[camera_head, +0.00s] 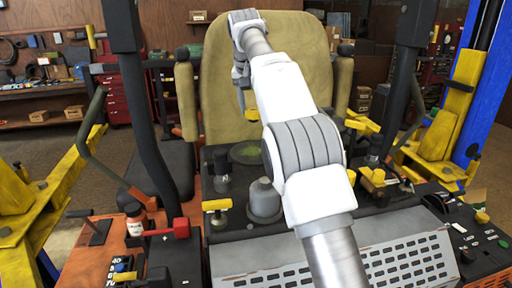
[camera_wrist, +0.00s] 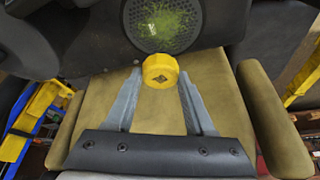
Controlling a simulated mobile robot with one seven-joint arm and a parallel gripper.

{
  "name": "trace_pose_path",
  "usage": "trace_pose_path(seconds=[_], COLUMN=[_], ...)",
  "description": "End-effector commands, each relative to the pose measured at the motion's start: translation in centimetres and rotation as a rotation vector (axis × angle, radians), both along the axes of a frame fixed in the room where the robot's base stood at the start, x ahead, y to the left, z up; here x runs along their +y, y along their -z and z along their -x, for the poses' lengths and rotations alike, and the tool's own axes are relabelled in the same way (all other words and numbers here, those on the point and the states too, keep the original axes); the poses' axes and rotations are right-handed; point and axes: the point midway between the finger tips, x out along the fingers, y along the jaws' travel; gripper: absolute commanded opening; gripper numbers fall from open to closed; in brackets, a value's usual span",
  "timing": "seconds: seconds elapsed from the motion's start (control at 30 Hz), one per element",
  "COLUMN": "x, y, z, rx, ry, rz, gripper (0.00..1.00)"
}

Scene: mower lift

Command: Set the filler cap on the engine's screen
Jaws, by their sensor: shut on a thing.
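The yellow filler cap (camera_wrist: 160,70) is between the two grey fingertips of my gripper (camera_wrist: 160,75) in the wrist view, and my gripper is shut on it. A dark mark shows on the cap's face. In the head view the cap (camera_head: 251,114) shows small under the wrist, in front of the seat back. The engine's round screen (camera_wrist: 163,20), a dark mesh strewn with green clippings, lies just beyond the cap in the wrist view. In the head view the screen (camera_head: 248,153) lies below the cap, with a visible gap between them; my arm partly hides its right side.
The tan seat (camera_head: 220,70) stands behind the screen. A grey rounded canister (camera_head: 264,200) and a yellow-topped handle (camera_head: 217,205) stand in front of it. More yellow handles (camera_head: 375,178) are at the right. A vented grey panel (camera_head: 400,258) fills the front.

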Motion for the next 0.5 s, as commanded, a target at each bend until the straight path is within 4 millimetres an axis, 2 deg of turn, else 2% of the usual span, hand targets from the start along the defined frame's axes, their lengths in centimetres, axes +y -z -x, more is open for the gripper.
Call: trace_pose_path(seconds=[0.17, 0.5], x=[0.0, 0.0], y=[0.5, 5.3], z=[0.0, 0.1], rx=[0.000, 0.001], ry=[0.000, 0.000], rz=[0.000, 0.000], gripper=[0.00, 0.00])
